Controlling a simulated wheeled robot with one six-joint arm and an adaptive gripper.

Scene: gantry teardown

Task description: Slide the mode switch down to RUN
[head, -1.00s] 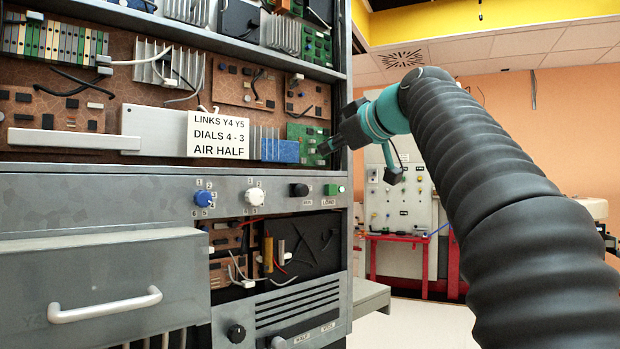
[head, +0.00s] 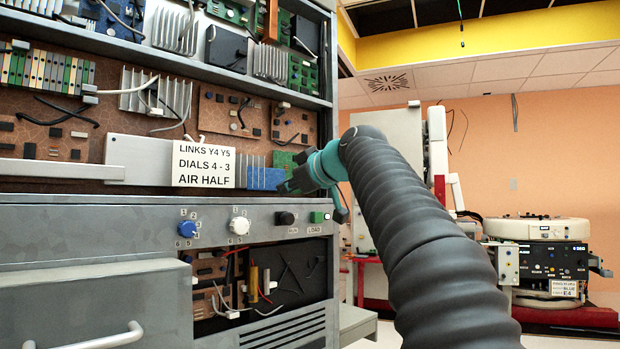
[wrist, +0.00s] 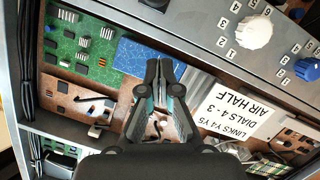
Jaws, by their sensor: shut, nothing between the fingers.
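The mode switch appears to be the black knob (head: 286,217) on the grey control panel, with a small label below it that seems to read RUN. In the wrist view a black part (wrist: 155,4) at the top edge, cut off, is probably the same switch. My gripper (head: 288,186) is just above the panel's upper edge, above the black knob and apart from it. In the wrist view my gripper (wrist: 160,68) has its fingers together and empty, over the circuit boards. The switch's exact position cannot be told.
Next to the switch are a green LOAD button (head: 318,217), a white dial (head: 239,226) and a blue dial (head: 188,229). A drawer handle (head: 85,338) sticks out at lower left.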

